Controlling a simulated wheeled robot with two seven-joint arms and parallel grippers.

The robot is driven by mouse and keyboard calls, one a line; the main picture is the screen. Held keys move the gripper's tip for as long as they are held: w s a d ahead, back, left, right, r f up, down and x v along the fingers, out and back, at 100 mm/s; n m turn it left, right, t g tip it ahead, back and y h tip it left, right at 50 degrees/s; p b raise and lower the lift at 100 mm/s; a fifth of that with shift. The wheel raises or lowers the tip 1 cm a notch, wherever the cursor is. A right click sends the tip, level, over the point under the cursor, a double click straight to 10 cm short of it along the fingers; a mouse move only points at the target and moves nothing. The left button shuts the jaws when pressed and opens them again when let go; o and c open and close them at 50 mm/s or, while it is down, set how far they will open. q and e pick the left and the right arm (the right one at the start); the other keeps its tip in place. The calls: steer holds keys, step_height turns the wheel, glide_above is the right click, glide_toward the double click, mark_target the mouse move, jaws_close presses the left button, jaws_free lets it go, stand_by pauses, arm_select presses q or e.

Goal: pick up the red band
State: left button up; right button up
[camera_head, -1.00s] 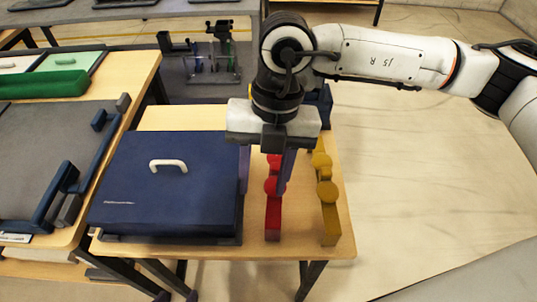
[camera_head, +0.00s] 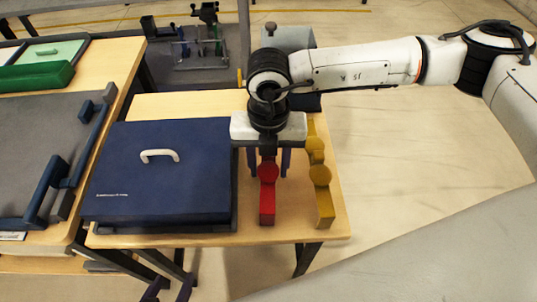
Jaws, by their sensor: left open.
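The red band (camera_head: 267,203) lies on the wooden table, right of the dark blue case (camera_head: 160,190). My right gripper (camera_head: 269,170) comes in from the right and points down over the far part of the red band. Its two dark fingers are apart, one on each side of the band. The gripper body hides the band's far end, and I cannot tell whether the fingers touch it. My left gripper (camera_head: 171,284) shows only its two purple fingertips at the bottom edge. They are apart and empty, in front of the table.
A yellow band (camera_head: 322,200) lies close to the right of the red band. The case with a white handle stands close on the left. Another table (camera_head: 110,85) with a grey case and a green tray (camera_head: 37,77) is at the left. Open floor lies to the right.

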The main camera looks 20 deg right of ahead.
steer(key=shift+f, duration=0.15)
steer(key=shift+c, duration=0.2)
steer(key=c, duration=0.9)
steer(key=shift+c, duration=0.2)
